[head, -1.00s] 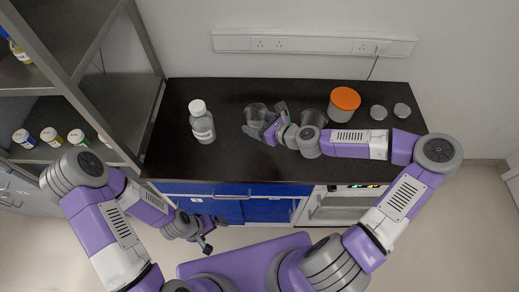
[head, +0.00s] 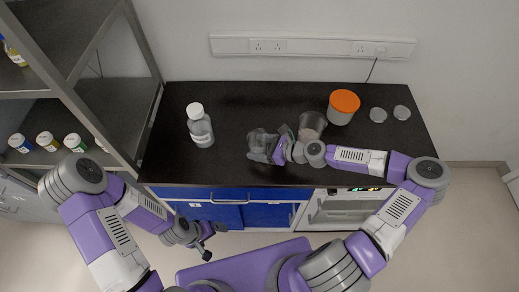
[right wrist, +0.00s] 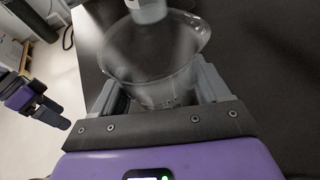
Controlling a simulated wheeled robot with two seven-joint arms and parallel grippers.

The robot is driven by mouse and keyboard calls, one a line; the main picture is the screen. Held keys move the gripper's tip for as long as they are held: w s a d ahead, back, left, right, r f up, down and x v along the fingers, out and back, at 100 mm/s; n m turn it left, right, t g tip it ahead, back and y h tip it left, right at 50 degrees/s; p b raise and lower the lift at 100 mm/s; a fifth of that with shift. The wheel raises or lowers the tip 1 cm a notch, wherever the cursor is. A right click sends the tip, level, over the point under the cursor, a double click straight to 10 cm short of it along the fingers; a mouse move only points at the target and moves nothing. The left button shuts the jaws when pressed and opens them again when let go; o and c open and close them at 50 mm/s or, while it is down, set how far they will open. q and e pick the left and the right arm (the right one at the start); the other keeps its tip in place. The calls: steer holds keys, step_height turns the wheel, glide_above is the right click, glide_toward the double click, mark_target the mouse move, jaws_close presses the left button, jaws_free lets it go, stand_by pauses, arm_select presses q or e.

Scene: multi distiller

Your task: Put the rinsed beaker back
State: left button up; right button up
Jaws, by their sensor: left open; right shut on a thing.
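My right gripper (head: 268,153) is shut on a clear glass beaker (head: 258,142), held over the left-middle part of the black worktop. In the right wrist view the fingers of the right gripper (right wrist: 160,92) press both sides of the beaker (right wrist: 155,62), its open rim facing up and away. I cannot tell whether its base touches the worktop. A second clear beaker (head: 312,122) with a faint reddish content stands just right of the gripper. My left gripper (head: 205,250) hangs open and empty in front of the bench.
A shelf (head: 112,115) borders the left. The worktop's front left is clear.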

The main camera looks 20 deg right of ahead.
steer(key=shift+f, duration=0.6)
steer(key=shift+f, duration=0.2)
steer(key=o, duration=1.1)
steer(key=shift+r, duration=0.1)
steer(key=shift+d+r, duration=0.15)
steer(key=shift+r, duration=0.05)
steer(key=p+v, duration=0.2)
steer(key=v, duration=0.9)
steer(key=shift+s+d+r, duration=0.15)
steer(key=shift+s+d, duration=0.1)
steer(key=shift+d, duration=0.05)
